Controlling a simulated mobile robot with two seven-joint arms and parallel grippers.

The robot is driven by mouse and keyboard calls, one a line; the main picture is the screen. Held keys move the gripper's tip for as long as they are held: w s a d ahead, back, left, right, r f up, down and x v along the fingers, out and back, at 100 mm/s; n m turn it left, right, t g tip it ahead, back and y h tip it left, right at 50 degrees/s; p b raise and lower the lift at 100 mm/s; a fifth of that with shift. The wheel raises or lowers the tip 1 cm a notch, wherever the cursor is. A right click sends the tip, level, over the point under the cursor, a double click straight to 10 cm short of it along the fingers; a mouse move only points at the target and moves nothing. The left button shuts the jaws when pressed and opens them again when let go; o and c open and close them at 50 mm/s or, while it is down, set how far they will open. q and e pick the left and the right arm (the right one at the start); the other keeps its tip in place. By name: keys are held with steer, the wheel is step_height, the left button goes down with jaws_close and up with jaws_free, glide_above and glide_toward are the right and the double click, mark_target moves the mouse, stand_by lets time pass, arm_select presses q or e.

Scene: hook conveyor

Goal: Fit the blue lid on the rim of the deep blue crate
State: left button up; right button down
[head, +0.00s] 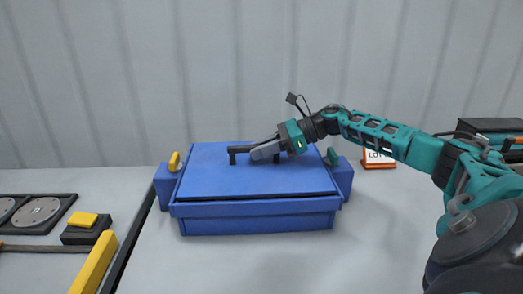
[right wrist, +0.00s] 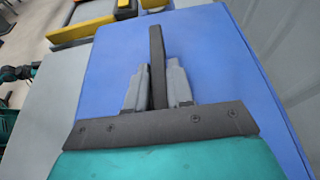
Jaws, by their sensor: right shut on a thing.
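The blue lid (head: 220,181) lies over the top of the deep blue crate (head: 260,222). A thin dark gap shows between the lid's front edge and the crate's rim in the head view. A black bar handle (head: 238,151) stands on the lid. My right gripper (head: 262,152) is shut on this handle from the right. In the right wrist view the grey fingers of my right gripper (right wrist: 157,88) press on both sides of the dark handle (right wrist: 156,50), above the blue lid (right wrist: 215,45). My left gripper is not in view.
Blue blocks flank the crate, the left with a yellow latch (head: 174,162) and the right with a green one (head: 332,157). A yellow bar (head: 94,264) and a black tray with discs (head: 36,213) lie at left. An orange-framed sign (head: 378,157) stands behind right.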

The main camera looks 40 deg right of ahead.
stand_by(0.8)
steer(key=c, duration=1)
jaws_free()
steer(key=shift+o, duration=0.4)
steer(key=shift+f, duration=0.15)
steer(key=b+v, duration=0.3)
steer(key=v, duration=1)
